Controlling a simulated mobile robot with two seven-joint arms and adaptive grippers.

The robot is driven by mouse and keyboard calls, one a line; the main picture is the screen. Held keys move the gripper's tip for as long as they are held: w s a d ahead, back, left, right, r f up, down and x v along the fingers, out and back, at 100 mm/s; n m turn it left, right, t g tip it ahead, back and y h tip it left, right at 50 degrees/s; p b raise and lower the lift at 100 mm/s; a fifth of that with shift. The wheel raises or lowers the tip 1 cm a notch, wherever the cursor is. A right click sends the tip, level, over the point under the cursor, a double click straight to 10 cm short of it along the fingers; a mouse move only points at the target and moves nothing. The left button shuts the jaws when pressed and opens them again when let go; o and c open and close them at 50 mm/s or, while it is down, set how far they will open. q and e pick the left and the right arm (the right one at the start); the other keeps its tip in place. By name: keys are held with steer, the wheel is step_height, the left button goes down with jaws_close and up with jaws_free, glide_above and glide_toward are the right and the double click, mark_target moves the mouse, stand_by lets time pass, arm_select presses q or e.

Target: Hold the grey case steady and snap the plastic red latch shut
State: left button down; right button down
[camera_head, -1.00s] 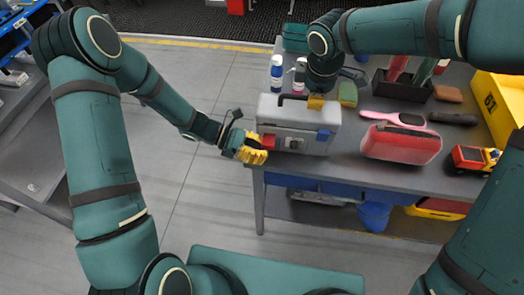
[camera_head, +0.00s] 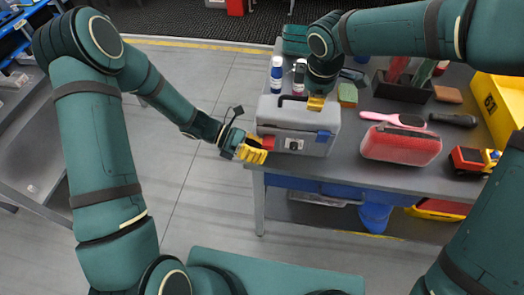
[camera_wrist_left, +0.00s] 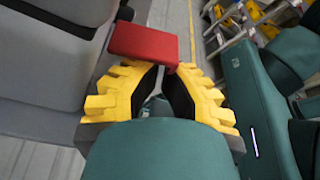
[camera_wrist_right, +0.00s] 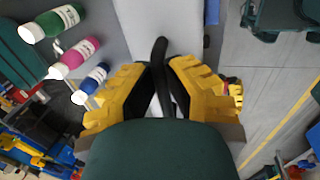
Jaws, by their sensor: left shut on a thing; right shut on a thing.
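The grey case (camera_head: 298,117) stands upright near the table's left end, its lid down. The red latch (camera_head: 268,143) is at the case's left end and sticks out from it in the left wrist view (camera_wrist_left: 145,42). My left gripper (camera_head: 256,148) is shut on the latch, its yellow fingertips at the latch's edge. My right gripper (camera_head: 316,103) is over the case's top and shut on the black handle (camera_wrist_right: 162,75). The handle stands up between the yellow fingers in the right wrist view. A blue latch (camera_head: 323,137) is on the case's front.
A red case (camera_head: 401,146), a pink brush (camera_head: 392,118) and a toy truck (camera_head: 470,160) lie to the right. Bottles (camera_head: 277,76) and a sponge (camera_head: 347,95) are behind the case. A yellow bin (camera_head: 500,105) stands at far right.

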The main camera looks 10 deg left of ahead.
arm_select(q)
step_height(320, 180, up, 2)
steer(key=n+g, duration=0.2)
steer(key=n, duration=0.1)
steer(key=shift+s+n+h, duration=0.1)
steer(key=shift+n+h, duration=0.2)
steer(key=shift+n, duration=0.1)
arm_select(e)
steer(key=shift+s+f, duration=0.15)
steer(key=shift+f, duration=0.1)
arm_select(q)
steer(key=r+n+g, duration=0.1)
steer(key=n, duration=0.1)
steer(key=w+r+n+h, duration=0.1)
steer(key=n, duration=0.1)
steer(key=shift+r+n+g, duration=0.2)
steer(key=shift+n+g, duration=0.2)
steer(key=shift+h, duration=0.3)
steer(key=shift+s, duration=0.1)
steer(key=s, duration=0.1)
glide_toward(263, 144)
steer(key=s, duration=0.4)
steer(key=shift+r, duration=0.45)
